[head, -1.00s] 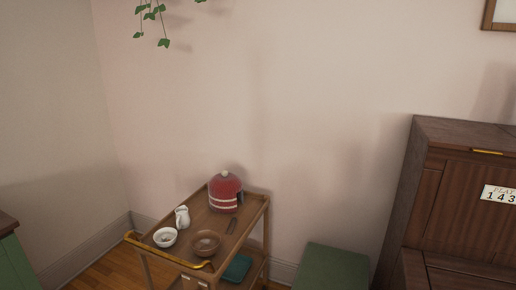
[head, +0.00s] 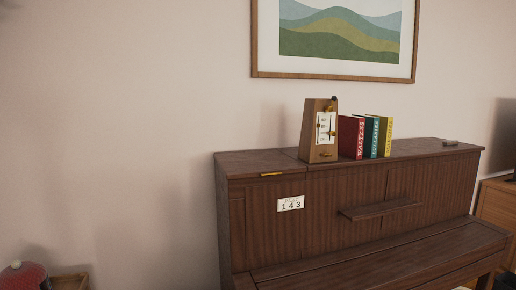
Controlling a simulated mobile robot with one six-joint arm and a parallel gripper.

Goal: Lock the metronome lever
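The metronome (head: 314,135) is a wooden, tapered case standing upright on top of the brown piano (head: 255,163), left of some books. Its front has a pale scale plate with small brass parts (head: 326,155) and a dark knob at the top. These parts are too small to tell which one is the lever or how it is set. My gripper is not in view.
Several books (head: 366,137) stand right of the metronome. A framed landscape picture (head: 340,38) hangs above. A red domed thing (head: 22,277) shows at lower left.

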